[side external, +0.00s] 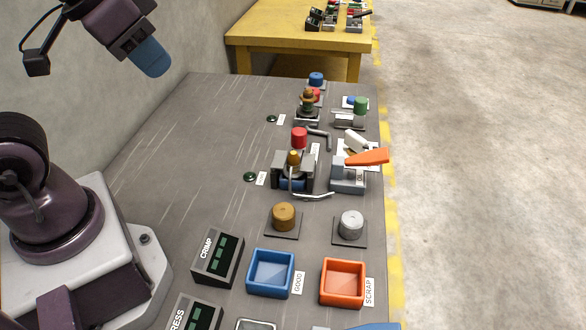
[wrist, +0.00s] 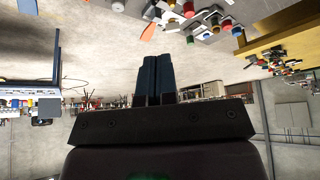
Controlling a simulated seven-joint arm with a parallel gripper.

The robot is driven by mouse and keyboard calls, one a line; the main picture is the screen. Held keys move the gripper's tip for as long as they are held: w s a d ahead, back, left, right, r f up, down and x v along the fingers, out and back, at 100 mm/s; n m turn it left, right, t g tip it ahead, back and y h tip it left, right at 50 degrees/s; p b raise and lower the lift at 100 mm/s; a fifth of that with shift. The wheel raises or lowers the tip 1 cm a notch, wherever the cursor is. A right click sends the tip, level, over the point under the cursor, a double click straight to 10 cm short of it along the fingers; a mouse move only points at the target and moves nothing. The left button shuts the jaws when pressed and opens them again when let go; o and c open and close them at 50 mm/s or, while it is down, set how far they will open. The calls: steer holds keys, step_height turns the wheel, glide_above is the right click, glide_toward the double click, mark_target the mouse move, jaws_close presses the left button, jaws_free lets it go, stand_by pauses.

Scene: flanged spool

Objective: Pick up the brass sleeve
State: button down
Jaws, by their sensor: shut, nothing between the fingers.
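A brass cylinder (side external: 284,214), which looks like the brass sleeve, stands upright on a dark square plate near the front middle of the bench. A silver cylinder (side external: 351,223) stands on a similar plate to its right. Smaller brass-coloured parts sit in the middle fixture (side external: 293,158) and the far fixture (side external: 307,98). My gripper (side external: 152,60) is high above the bench at upper left, far from the brass cylinder. In the wrist view its blue fingers (wrist: 153,80) are together and empty. I cannot pick out the brass sleeve surely in the wrist view.
A blue GOOD tray (side external: 250,273) and an orange SCRAP tray (side external: 322,285) stand in front of the cylinders. A CRIMP box (side external: 218,257) is to their left. A clamp with an orange handle (side external: 367,157) stands behind the silver cylinder. The bench's left part is clear.

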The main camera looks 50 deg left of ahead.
steer(key=shift+c, duration=1.9)
jaws_free()
steer(key=shift+d, duration=0.1)
steer(key=m+g+y, duration=0.4)
steer(key=m, duration=1.8)
glide_toward(284, 210)
steer(key=shift+m, duration=0.3)
steer(key=x, duration=0.5)
steer(key=shift+s+d+f, duration=0.1)
steer(key=shift+s+d, duration=0.1)
steer(key=shift+s, duration=0.2)
steer(key=shift+w+x, duration=0.2)
steer(key=shift+x, duration=1.2)
steer(key=shift+w+x, duration=0.15)
steer(key=shift+x, duration=1.25)
